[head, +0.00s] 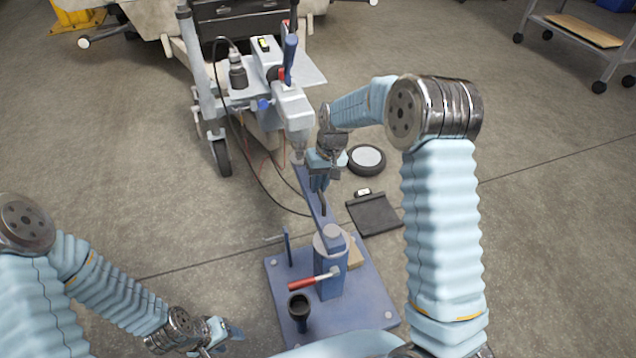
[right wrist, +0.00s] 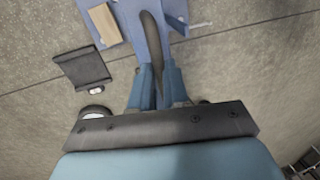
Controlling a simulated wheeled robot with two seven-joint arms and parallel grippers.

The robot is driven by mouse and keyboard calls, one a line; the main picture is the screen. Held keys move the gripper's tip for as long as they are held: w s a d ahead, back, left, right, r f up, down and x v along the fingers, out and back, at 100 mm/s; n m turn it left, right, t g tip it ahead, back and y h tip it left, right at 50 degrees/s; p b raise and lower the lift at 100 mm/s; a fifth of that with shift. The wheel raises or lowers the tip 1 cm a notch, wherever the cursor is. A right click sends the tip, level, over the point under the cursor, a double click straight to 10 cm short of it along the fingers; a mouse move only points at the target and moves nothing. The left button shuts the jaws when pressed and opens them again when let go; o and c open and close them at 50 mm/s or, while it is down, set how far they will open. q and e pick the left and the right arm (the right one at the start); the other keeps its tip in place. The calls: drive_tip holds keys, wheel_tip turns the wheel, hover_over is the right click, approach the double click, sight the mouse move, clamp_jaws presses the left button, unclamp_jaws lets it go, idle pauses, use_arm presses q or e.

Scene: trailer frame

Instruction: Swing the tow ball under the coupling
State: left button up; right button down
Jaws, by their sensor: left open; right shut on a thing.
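The grey coupling (head: 293,108) sticks out from the front of the trailer, in the upper middle of the head view. A blue swing arm (head: 316,203) reaches from the post of a blue stand (head: 365,285) toward the space below the coupling. Its far end, where the tow ball would be, is small and partly hidden, so I cannot tell how it lines up. My right gripper (head: 322,183) is shut on a dark handle (head: 323,208) above the arm; the handle (right wrist: 151,35) shows between its fingers in the right wrist view. My left gripper (head: 222,335) is open and empty, low left.
A red-handled lever (head: 306,281) and a black cup (head: 299,303) are on the stand. A black flat pad (head: 375,215) and a round black-rimmed disc (head: 367,160) lie on the floor to the right. The jockey wheel (head: 221,158) stands left of the coupling. Cables hang below.

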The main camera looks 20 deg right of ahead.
drive_tip(key=shift+d, duration=0.2)
drive_tip(key=c, duration=1.1)
unclamp_jaws()
drive_tip(key=d+r, duration=0.1)
drive_tip(key=r, duration=0.8)
drive_tip(key=d+r+p, duration=0.1)
drive_tip(key=r, duration=0.3)
drive_tip(key=shift+d+r, duration=0.3)
